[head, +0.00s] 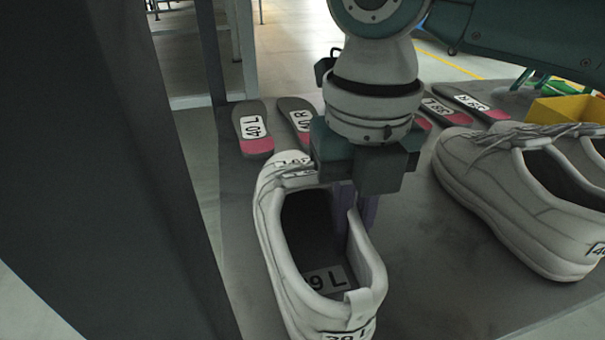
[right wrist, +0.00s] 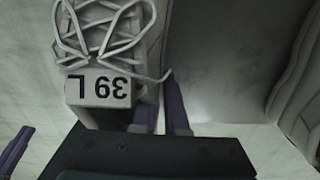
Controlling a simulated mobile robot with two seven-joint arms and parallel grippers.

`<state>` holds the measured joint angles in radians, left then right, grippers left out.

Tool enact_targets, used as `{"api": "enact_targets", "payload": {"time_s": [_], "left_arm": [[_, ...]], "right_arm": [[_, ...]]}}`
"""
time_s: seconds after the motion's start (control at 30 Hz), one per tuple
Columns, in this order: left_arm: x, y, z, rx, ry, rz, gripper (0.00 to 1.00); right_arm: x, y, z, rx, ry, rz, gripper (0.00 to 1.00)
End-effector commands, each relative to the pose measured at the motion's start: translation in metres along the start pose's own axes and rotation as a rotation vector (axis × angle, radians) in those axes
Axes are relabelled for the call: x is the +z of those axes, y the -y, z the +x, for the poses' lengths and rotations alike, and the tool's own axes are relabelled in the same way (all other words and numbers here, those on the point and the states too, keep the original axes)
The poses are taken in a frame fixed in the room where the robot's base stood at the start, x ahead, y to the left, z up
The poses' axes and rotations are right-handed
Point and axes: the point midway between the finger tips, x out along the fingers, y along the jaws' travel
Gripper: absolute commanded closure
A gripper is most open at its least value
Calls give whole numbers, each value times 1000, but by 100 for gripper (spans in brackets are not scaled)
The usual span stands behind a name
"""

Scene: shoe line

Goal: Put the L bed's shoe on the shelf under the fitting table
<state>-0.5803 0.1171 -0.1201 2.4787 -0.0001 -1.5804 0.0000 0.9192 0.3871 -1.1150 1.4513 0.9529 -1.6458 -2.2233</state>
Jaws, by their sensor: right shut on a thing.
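A white lace-up shoe marked 39 L (head: 266,215) is at the left side of the grey fitting table (head: 440,250), its heel toward me. My right gripper (head: 355,205) is shut on the shoe's right side wall, with one finger inside the opening. The right wrist view shows the shoe's laces and 39 L tongue label (right wrist: 98,88) beside the purple fingers. I cannot tell whether the sole touches the table. A purple bar at that view's lower left looks like a finger of my left gripper (right wrist: 15,150); its other finger is hidden. The shelf is not visible.
Several labelled insoles with pink ends (head: 253,127) lie along the table's far side. More white shoes (head: 520,200) stand on the right, near a yellow bin (head: 565,110). A dark upright surface fills the left. The table between the held shoe and the right shoes is clear.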

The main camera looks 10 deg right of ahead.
Motion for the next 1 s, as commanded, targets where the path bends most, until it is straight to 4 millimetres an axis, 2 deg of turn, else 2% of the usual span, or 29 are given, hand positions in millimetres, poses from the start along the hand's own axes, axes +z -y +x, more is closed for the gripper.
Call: {"api": "enact_targets", "payload": {"time_s": [0.3,0.33,0.6,0.87,1.0], "left_arm": [[-1,0,-2,1,0,0,100],[-1,0,-2,1,0,0,100],[-1,0,-2,0,-1,0,100],[-1,0,-2,-1,-1,2,100],[-3,1,-10,-2,-1,3,100]], "right_arm": [[0,0,1,1,-1,0,100],[-1,0,2,0,-2,0,88],[0,0,2,0,-1,-1,59],[0,0,1,0,-1,0,59],[0,0,-11,1,-1,0,59]]}}
